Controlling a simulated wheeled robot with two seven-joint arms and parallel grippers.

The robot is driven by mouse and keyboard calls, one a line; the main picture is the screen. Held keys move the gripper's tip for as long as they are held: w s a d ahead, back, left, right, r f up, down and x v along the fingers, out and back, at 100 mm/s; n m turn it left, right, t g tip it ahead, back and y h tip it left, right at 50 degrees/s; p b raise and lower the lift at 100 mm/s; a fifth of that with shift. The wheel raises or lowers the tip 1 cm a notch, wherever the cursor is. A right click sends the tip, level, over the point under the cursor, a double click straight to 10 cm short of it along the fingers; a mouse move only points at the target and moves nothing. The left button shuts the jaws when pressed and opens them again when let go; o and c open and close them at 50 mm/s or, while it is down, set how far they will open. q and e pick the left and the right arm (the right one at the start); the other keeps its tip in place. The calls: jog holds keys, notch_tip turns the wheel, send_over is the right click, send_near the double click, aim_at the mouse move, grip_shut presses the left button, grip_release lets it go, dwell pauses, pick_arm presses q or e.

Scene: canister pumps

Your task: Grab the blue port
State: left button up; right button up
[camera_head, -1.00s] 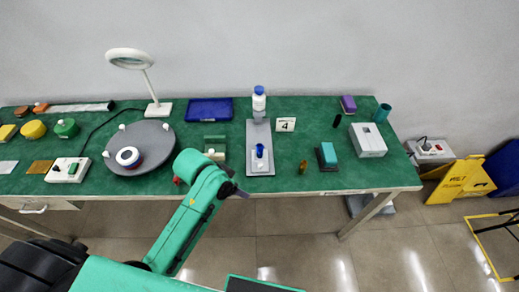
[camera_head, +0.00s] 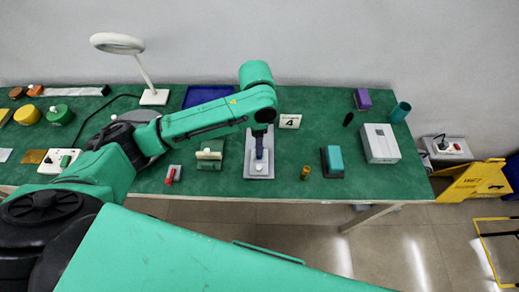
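The grey board (camera_head: 251,174) lies on the green table and carries a small white base (camera_head: 259,169). The blue port (camera_head: 259,154) stands on this base and is mostly covered by my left gripper (camera_head: 260,149). My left arm comes in from the left, bends over the board and points its gripper down at the port. The fingers are dark and small here, and I cannot tell whether they are apart or closed on the port. The white bottle with the blue cap is hidden behind my arm. My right gripper is not in view.
My arm covers part of the round grey disc.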

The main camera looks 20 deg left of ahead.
pick_arm(q)
jog(key=f, duration=0.2)
jog(key=f+p, duration=0.1)
jog(key=f, duration=0.1)
jog(key=w+f, duration=0.1)
jog(key=f, duration=0.2)
jog(key=shift+d, duration=0.2)
jog(key=shift+f, duration=0.2)
grip_shut()
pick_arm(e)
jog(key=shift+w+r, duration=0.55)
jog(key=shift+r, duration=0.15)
pick_arm(q)
jog(key=shift+r, duration=0.1)
